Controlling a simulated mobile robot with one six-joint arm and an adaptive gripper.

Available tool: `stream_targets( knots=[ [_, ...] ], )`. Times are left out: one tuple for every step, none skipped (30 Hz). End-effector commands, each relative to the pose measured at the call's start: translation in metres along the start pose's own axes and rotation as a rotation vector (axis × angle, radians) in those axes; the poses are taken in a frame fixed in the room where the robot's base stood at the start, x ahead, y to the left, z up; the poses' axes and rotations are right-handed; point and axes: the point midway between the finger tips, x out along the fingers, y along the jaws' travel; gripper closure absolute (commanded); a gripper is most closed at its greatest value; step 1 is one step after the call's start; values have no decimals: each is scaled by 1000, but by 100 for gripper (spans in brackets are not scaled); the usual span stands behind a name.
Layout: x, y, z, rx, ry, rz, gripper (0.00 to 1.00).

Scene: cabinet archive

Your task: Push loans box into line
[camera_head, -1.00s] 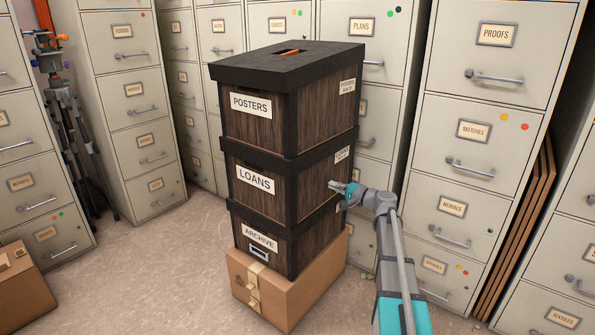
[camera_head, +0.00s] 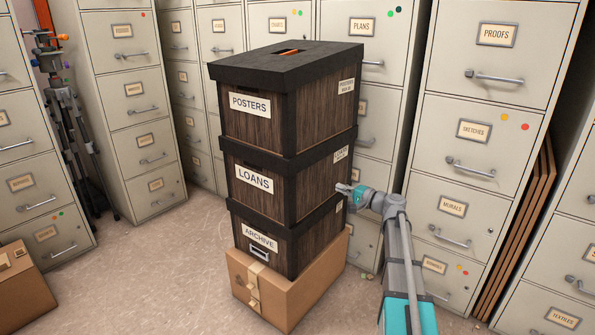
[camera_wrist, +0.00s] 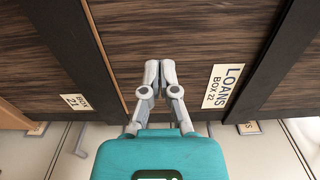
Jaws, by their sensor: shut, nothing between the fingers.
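The loans box (camera_head: 306,193) is the middle one of three dark wooden boxes with black lids. The posters box (camera_head: 311,113) is above it and the archive box (camera_head: 307,243) below. The stack looks roughly in line; a small offset cannot be judged. My gripper (camera_head: 339,187) is beside the loans box's right side, fingers pointing at it. In the wrist view, my gripper (camera_wrist: 159,66) is shut and empty, its tips together in front of the loans box's wood panel (camera_wrist: 200,45), left of its label. Whether the tips touch the wood cannot be told.
The stack stands on a cardboard box (camera_head: 265,299). Filing cabinets (camera_head: 480,110) stand close behind and to the right. Another carton (camera_head: 22,285) and a tripod (camera_head: 75,140) are at the left. The floor (camera_head: 150,275) left of the stack is clear.

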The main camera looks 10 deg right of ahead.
Motion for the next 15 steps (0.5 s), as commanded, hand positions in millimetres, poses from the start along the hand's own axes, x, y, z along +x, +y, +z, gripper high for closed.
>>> stream_targets(
  knots=[
    [-5, 0, 0, 0, 1, 0, 100],
    [-7, 0, 0, 0, 1, 0, 100],
    [-10, 0, 0, 0, 1, 0, 100],
    [-12, 0, 1, 0, 0, 0, 100],
    [-14, 0, 1, 0, 0, 0, 100],
    [-16, 0, 1, 0, 0, 0, 100],
    [-18, 0, 1, 0, 0, 0, 100],
    [-20, 0, 1, 0, 0, 0, 100],
    [-23, 0, 0, 0, 1, 0, 100],
    [-26, 0, 0, 0, 1, 0, 100],
    [-28, 0, 0, 0, 1, 0, 100],
    [-30, 0, 0, 0, 1, 0, 100],
    [-32, 0, 0, 0, 1, 0, 100],
    [-34, 0, 0, 0, 1, 0, 100],
    [-35, 0, 0, 0, 0, 0, 100]
  ],
)
